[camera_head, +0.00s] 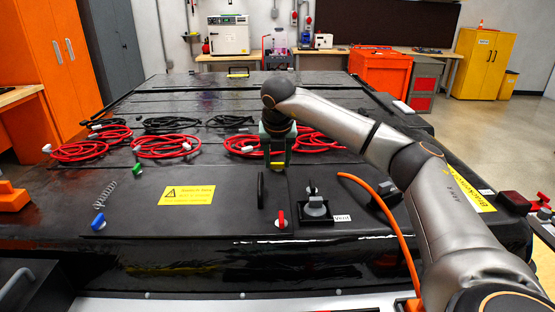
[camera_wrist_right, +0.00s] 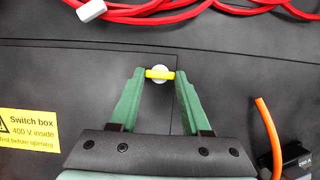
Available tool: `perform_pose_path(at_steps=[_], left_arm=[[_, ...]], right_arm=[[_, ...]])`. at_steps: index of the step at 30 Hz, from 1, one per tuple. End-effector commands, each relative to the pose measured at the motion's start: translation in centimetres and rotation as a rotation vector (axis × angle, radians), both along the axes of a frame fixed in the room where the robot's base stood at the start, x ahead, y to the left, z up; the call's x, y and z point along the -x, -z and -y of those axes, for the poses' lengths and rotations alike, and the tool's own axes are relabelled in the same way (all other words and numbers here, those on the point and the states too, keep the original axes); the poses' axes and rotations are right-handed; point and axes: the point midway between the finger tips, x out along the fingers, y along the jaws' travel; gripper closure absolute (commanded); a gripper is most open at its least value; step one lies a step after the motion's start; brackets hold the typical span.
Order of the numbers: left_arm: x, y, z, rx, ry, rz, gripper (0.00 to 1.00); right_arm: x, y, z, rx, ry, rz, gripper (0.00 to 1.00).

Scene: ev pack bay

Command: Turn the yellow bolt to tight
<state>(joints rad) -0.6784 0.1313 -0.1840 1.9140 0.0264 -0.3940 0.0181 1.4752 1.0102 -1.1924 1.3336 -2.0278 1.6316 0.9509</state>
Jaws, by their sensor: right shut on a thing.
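The yellow bolt (camera_wrist_right: 160,74) shows in the right wrist view as a yellow bar across a round pale base on the dark pack lid. The bar lies left to right in that view. My right gripper (camera_wrist_right: 159,75) has its green fingertips at the two ends of the bar, shut on it. In the head view my right gripper (camera_head: 277,163) points down onto the pack, and the bolt is mostly hidden by the fingers. My left gripper is not in view.
On the black pack lid (camera_head: 230,205), red cables (camera_head: 166,146) lie behind. A blue-handled bolt (camera_head: 98,221), a red-handled bolt (camera_head: 281,218), a spring (camera_head: 105,194) and a black socket (camera_head: 316,208) are nearer. An orange cable (camera_head: 385,205) arches beside my right arm.

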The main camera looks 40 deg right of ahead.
Motion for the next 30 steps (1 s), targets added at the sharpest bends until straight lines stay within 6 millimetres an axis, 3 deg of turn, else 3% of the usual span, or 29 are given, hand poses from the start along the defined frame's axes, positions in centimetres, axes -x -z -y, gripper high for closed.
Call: perform_pose_path(at_steps=[11,30], left_arm=[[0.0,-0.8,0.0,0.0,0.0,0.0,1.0],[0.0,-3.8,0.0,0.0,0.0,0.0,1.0]], right_arm=[[-0.2,-0.2,-0.2,0.001,0.217,0.0,1.0],[-0.8,-0.3,-0.3,0.004,0.825,0.004,1.0]])
